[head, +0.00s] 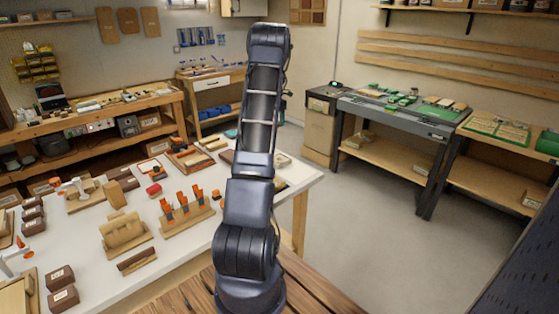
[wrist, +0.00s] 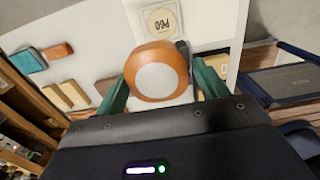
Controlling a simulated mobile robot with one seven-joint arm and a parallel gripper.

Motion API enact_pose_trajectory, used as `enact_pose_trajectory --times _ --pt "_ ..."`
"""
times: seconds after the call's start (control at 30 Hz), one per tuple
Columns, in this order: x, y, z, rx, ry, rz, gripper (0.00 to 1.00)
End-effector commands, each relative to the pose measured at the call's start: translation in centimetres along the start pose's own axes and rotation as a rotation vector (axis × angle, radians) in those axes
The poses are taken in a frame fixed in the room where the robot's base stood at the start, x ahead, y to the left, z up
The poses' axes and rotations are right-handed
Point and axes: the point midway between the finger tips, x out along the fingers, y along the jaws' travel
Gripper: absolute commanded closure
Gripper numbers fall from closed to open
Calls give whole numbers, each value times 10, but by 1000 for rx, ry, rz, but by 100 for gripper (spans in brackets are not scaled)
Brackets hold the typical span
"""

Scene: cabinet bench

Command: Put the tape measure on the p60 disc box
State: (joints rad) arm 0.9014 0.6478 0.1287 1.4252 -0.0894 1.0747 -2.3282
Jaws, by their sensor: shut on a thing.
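The tape measure (wrist: 147,84) is orange with a round pale face. In the wrist view it sits between the two green fingers of my gripper (wrist: 153,88), which is shut on it. The p60 disc box (wrist: 162,20) is a pale square with a ring and the marking P60, seen upside down on the white bench top beyond the tape measure. Part of the box's near edge is close to the tape measure in the picture; the height between them is hard to judge. In the head view my arm hides the gripper and the tape measure.
The white bench (head: 190,245) holds a rack with orange-handled tools (head: 187,207), a tan wooden holder (head: 124,232) and several small dark boxes (head: 62,288). In the wrist view, a teal block (wrist: 29,61) and tan blocks (wrist: 74,93) lie left of the gripper.

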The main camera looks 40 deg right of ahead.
Motion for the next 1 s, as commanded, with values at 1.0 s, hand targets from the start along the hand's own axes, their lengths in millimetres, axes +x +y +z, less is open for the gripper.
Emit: enact_pose_trajectory --times 1.0 --pt "153 -10 18 9 0 0 57"
